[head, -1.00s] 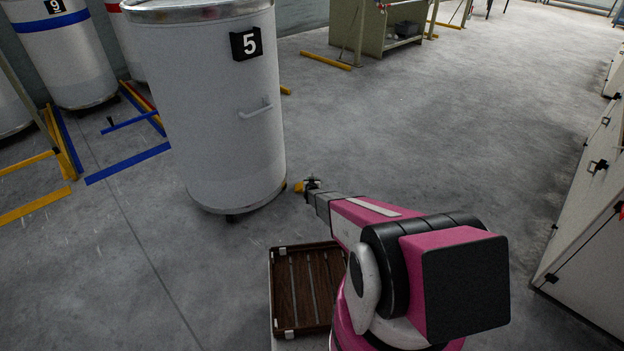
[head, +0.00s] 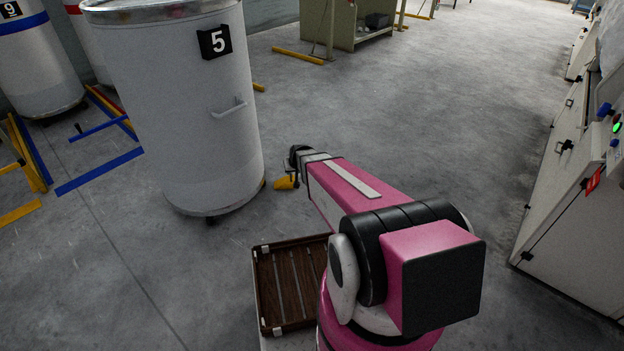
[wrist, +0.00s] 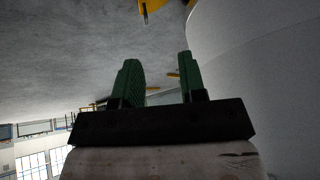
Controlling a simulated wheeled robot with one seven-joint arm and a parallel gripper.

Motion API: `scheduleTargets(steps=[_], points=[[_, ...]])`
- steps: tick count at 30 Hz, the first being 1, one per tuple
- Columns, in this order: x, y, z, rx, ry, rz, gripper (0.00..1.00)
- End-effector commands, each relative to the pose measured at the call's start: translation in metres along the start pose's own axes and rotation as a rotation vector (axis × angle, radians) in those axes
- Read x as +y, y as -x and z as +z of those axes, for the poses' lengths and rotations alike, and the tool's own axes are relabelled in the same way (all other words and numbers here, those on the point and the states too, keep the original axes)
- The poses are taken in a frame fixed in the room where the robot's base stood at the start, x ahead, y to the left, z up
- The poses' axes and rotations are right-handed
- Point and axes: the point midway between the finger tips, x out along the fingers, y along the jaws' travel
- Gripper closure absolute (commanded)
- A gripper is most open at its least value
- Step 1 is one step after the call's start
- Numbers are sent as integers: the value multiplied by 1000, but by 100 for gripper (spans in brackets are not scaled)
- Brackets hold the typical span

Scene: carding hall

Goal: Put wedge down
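The yellow wedge (head: 286,183) is on the floor at the foot of the white drum marked 5 (head: 205,130), on its right side. A yellow piece, likely the same wedge (wrist: 155,12), shows at the top edge of the wrist view, cut off by the frame. My gripper's green fingers (wrist: 158,82) are apart with nothing held between them. The drum's wall fills the right of the wrist view. In the head view the end of my arm is just above and beyond the wedge; the fingers are hidden there.
A brown slatted tray (head: 257,290) is beside my arm's base. White machine cabinets (head: 560,210) stand on the right. Yellow and blue floor frames (head: 100,172) lie on the left. A green bench (head: 345,25) stands behind. The middle floor is clear.

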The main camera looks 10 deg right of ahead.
Motion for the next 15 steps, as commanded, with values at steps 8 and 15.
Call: scheduleTargets(steps=[8,15], points=[[1,195,98,-376,-14,59,62],[4,252,130,-513,-31,101,62]])
